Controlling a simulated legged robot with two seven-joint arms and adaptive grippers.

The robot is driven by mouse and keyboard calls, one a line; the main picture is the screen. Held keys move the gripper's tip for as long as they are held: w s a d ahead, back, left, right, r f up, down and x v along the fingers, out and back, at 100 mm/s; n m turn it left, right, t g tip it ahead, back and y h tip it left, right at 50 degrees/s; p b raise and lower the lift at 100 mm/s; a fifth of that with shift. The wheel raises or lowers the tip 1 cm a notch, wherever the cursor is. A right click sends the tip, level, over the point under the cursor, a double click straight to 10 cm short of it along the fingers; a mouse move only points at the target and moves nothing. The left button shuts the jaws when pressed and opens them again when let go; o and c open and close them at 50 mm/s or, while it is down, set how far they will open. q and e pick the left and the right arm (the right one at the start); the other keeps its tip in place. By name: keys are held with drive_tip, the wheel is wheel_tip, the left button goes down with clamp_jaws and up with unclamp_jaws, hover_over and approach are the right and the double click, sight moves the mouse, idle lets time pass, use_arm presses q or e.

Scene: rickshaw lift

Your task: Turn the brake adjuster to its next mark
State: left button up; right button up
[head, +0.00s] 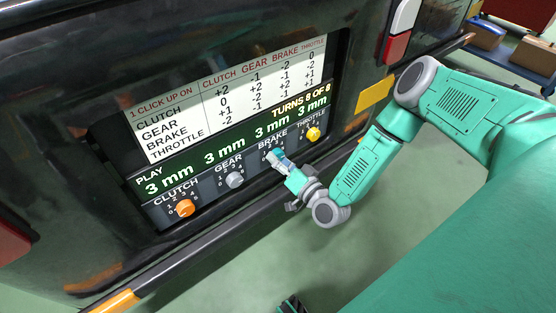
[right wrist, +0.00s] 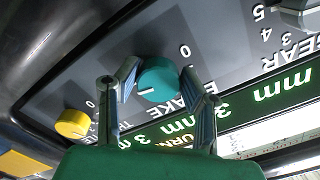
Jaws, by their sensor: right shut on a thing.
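The brake adjuster is a round teal knob (right wrist: 160,76) with a pale pointer line, seen in the right wrist view under the BRAKE label. My right gripper (head: 279,160) reaches it from the lower right in the head view and largely hides it there. In the right wrist view the right gripper's fingers (right wrist: 165,88) stand on either side of the knob, shut on it. The display panel (head: 232,143) reads 3 mm in all four columns and TURNS 8 OF 8. The knob's exact mark is hard to read.
The orange clutch knob (head: 184,208) and grey gear knob (head: 235,180) sit left of the brake knob; the yellow throttle knob (head: 313,134) is close on its right. A dark bumper rail (head: 222,241) runs below the panel. Boxes (head: 535,55) stand at the far upper right.

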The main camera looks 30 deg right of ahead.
drive_tip(key=shift+w+d+r, duration=0.1)
drive_tip(key=shift+d, duration=0.15)
drive_tip(key=o, duration=1.1)
drive_tip(key=shift+c, duration=0.2)
drive_tip(key=shift+o, duration=0.4)
drive_tip(key=s+d, duration=0.1)
drive_tip(key=s, duration=1.1)
drive_tip(key=shift+f, duration=0.2)
